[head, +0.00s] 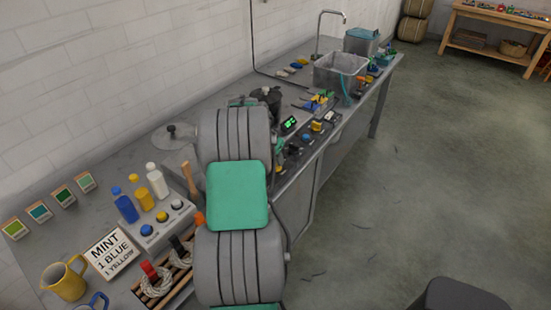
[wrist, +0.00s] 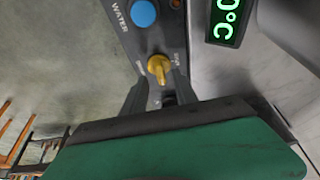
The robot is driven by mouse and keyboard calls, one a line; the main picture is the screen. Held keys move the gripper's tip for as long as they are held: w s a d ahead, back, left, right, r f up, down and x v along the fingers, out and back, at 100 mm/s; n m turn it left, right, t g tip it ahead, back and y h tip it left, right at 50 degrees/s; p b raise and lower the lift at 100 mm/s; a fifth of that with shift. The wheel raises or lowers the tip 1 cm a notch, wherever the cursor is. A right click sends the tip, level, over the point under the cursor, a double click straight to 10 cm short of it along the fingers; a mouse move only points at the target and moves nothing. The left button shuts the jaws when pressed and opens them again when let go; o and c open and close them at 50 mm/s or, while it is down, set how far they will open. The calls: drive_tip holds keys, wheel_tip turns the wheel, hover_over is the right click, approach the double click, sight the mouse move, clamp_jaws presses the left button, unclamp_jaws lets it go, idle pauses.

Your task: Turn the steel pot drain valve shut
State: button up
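In the wrist view a yellow valve handle (wrist: 158,68) sits on a dark panel, with small labels beside it too blurred to read. My gripper (wrist: 160,90) is open, its two dark fingers pointing at the handle, one on each side of its near end. I cannot tell whether they touch it. A blue knob (wrist: 144,13) marked WATER is just beyond. A grey curved surface (wrist: 292,28) at the right edge may be the steel pot; I cannot be sure. In the head view my arm hides my gripper and the area around it.
A green-lit display (head: 289,124) stands on the bench near the panel. A grey basin (head: 340,72) is at the far end. Bottles, including a yellow one (head: 145,200), and a MINT card (head: 115,255) stand at the near left. Open floor (head: 420,180) lies to the right.

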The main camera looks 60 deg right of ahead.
drive_tip(key=shift+x, duration=1.15)
clamp_jaws()
